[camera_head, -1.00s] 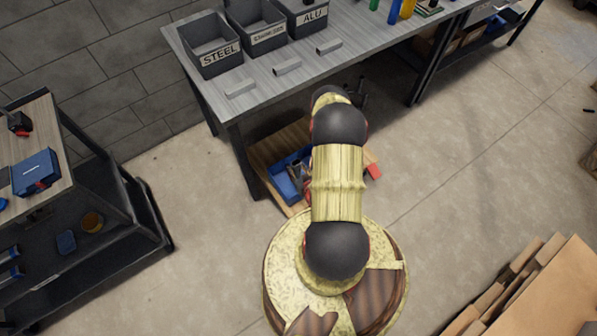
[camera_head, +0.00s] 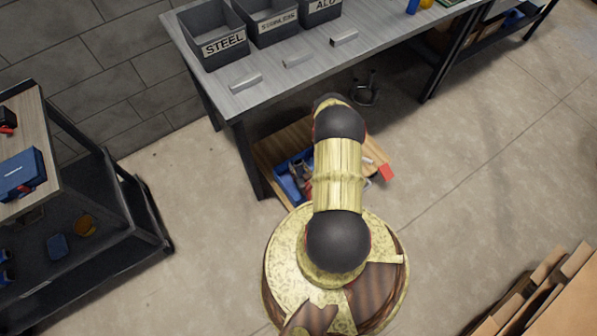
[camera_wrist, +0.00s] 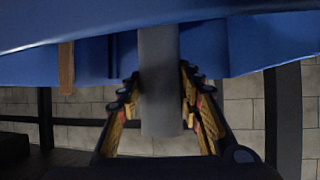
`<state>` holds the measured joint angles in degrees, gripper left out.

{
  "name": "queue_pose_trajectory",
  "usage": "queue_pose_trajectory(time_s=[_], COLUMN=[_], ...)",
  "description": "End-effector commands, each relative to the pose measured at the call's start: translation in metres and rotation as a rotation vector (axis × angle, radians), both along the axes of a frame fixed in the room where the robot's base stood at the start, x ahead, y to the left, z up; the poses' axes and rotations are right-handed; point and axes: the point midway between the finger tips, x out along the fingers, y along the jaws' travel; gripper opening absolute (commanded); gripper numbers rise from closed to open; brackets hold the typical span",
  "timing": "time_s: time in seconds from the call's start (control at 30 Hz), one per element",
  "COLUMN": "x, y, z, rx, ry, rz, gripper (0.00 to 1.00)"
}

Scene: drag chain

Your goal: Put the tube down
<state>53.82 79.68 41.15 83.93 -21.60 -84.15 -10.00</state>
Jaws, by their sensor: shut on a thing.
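A plain grey tube (camera_wrist: 160,80) hangs upright in the middle of the wrist view. My gripper (camera_wrist: 160,90) is shut on it, with one finger on each side. The tube's upper end runs up against a blue surface, and I cannot tell where it ends. In the head view my own arm hides most of what lies beyond it, and I cannot make out the tube there.
A blue surface (camera_wrist: 60,65) spans the top of the wrist view. In the head view the grey workbench (camera_head: 330,75) carries bins, including STEEL (camera_head: 224,45), and several grey pieces (camera_head: 245,82). A wooden board with a blue box (camera_head: 290,185) lies below. A cart (camera_head: 120,190) stands left.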

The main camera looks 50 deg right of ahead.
Motion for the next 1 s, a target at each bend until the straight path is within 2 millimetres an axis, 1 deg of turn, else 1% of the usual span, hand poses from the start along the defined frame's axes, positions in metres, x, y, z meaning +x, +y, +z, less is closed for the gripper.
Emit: queue_pose_trajectory(time_s=[0.03,0.1,0.2,0.43,0.57,0.6,0.87,1.0], x=[0.000,0.000,0.000,0.000,0.000,0.000,0.000,0.000], y=[0.000,0.000,0.000,0.000,0.000,0.000,0.000,0.000], z=[-0.011,-0.021,-0.029,-0.028,-0.031,-0.030,-0.030,-0.030], rx=[0.000,0.000,0.000,0.000,0.000,0.000,0.000,0.000], ry=[0.000,0.000,-0.001,-0.001,0.000,0.000,0.000,0.000], rz=[0.000,0.000,0.000,0.000,0.000,0.000,0.000,0.000], gripper=[0.07,0.07,0.07,0.07,0.07,0.38,0.53,0.54])
